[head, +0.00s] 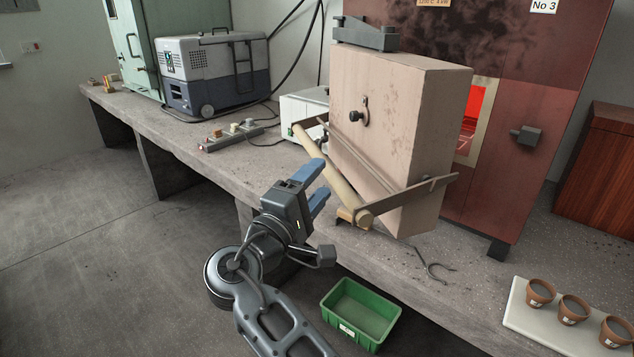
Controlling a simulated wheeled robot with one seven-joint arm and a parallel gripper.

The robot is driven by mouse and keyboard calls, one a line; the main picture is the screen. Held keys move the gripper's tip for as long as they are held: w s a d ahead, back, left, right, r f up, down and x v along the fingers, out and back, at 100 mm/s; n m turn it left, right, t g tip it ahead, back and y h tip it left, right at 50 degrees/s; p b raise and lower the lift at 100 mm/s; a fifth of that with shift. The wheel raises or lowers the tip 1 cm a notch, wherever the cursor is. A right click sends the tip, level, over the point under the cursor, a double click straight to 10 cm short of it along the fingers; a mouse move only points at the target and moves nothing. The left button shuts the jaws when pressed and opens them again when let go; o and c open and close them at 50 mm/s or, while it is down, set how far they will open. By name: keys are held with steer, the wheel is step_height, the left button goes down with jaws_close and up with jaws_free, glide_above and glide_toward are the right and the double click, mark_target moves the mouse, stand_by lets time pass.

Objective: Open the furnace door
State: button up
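The furnace (545,105) is a rust-red cabinet at the back right. Its door (415,120) is a thick beige block, standing swung out from the front. To the right of the door, part of the glowing red chamber (477,115) shows; the rest is hidden behind the door. A round wooden bar handle (345,190) runs slantwise across the door's front on metal brackets. My gripper (324,178) has blue fingers and is open, with a gap between them. Its fingertips are beside the handle's middle; whether they touch it I cannot tell.
A grey latch block (526,135) sits on the furnace front. A metal hook (432,268) lies on the bench below the door. A green bin (360,312) is below the front edge. Several clay pots (573,309) stand on a white board at right. A cool box (213,75) stands at back left.

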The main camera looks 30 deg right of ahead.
steer(key=s+a+p, duration=0.2)
steer(key=s+a, duration=0.3)
steer(key=a, duration=0.1)
steer(key=shift+s+r, duration=0.3)
steer(key=shift+s, duration=0.1)
stand_by(0.5)
steer(key=shift+a, duration=0.1)
steer(key=shift+c, duration=0.3)
